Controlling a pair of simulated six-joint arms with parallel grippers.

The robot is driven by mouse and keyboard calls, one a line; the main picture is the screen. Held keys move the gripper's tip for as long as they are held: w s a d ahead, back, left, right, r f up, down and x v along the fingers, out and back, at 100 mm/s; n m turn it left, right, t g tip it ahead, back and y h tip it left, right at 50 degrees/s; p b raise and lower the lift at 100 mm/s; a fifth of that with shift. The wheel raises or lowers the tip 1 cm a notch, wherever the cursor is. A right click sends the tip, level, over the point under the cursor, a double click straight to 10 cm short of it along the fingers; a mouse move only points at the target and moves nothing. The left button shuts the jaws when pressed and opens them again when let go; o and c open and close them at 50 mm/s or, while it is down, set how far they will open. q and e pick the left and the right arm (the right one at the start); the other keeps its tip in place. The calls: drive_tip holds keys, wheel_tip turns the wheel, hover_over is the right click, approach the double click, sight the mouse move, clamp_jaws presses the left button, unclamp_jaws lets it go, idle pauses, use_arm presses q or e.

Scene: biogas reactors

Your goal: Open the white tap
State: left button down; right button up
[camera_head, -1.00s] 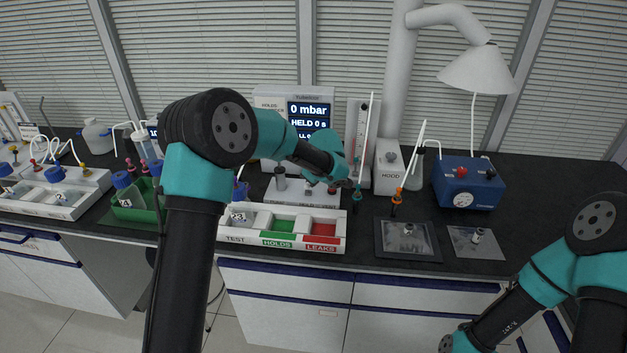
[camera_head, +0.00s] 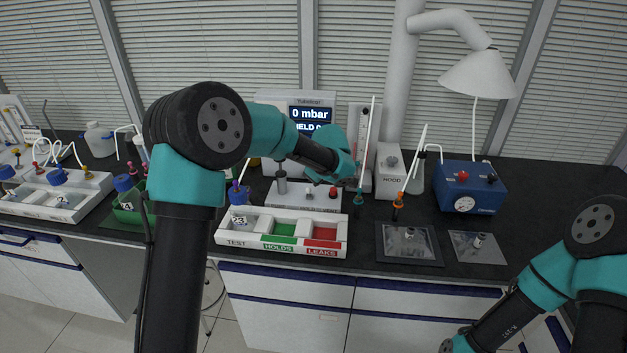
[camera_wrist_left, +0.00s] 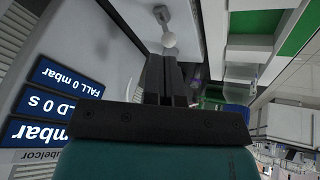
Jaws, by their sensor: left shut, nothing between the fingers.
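The white tap (camera_wrist_left: 169,40) shows in the left wrist view as a small pale round knob on a stem, on the light base of the pressure device. It lies just beyond my left fingertips, with a small gap seeming to show. My left gripper (camera_wrist_left: 165,62) is shut and empty, its two dark fingers side by side and pointing toward the knob. My right gripper is not in view.
The device's screen (camera_head: 310,112) reads 0 mbar. A red knob (camera_head: 333,191) stands on the base's right. In front lies a white tray (camera_head: 235,241) with green and red compartments. A thermometer-like stand, a hood box (camera_head: 390,180) and a blue box (camera_head: 470,187) are to the right.

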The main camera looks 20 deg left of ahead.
use_arm(q)
drive_tip(key=s+d+r, duration=0.2)
drive_tip(key=s+r, duration=0.2)
drive_tip(key=shift+s+r, duration=0.15)
drive_tip(key=shift+r, duration=0.2)
drive_tip(key=shift+d, duration=0.1)
